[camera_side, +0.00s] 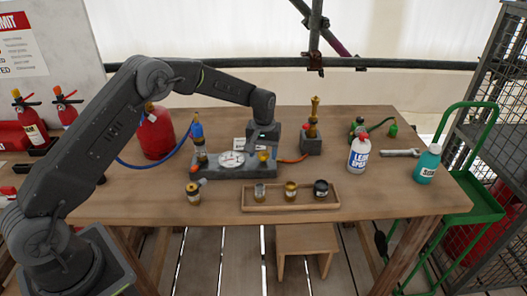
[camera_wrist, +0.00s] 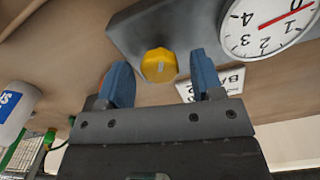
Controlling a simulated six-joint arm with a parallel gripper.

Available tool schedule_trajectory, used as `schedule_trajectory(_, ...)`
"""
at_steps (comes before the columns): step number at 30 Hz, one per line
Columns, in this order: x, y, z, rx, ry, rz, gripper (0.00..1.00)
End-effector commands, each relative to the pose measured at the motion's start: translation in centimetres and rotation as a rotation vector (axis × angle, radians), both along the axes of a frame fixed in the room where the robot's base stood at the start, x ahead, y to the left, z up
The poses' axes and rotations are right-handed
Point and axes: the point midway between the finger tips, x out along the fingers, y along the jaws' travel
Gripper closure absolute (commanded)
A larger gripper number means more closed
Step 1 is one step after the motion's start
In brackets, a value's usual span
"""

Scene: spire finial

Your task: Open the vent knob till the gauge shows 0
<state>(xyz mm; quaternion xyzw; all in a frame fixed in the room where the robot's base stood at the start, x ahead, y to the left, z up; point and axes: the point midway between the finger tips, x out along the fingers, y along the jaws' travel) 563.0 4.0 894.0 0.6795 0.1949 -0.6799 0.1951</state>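The yellow vent knob (camera_wrist: 158,65) sits on a grey block (camera_wrist: 125,35); it also shows in the side view (camera_side: 264,157). My gripper (camera_wrist: 160,70) is open, with one blue finger on each side of the knob and a gap to both. In the side view my gripper (camera_side: 263,148) points down at the knob. I cannot tell how far the fingertips reach down beside it. The white round gauge (camera_wrist: 268,28) is cut by the frame edge; its red needle lies close to the 0 mark, but I cannot read it exactly. The gauge also shows in the side view (camera_side: 231,160).
A wooden tray (camera_side: 290,206) with several small fittings lies in front of the block. A brass valve piece (camera_side: 313,125) stands right of it, joined by an orange hose. A white bottle (camera_side: 359,154) and a teal bottle (camera_side: 428,164) stand further right. A red cylinder (camera_side: 155,135) stands behind left.

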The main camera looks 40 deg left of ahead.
Motion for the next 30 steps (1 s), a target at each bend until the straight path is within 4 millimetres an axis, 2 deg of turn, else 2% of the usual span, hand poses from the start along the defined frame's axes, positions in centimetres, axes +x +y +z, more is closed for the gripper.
schedule_trajectory(7,0.0,0.0,0.0,0.001,-0.001,0.0,0.37)
schedule_trajectory(11,0.1,0.0,0.8,0.0,-0.002,0.0,0.37)
schedule_trajectory(14,0.1,0.0,2.3,0.0,-0.004,0.0,0.37)
schedule_trajectory(24,0.1,0.0,9.8,0.0,-0.004,0.0,0.37)
schedule_trajectory(30,0.1,0.0,12.7,0.0,-0.002,0.0,0.37)
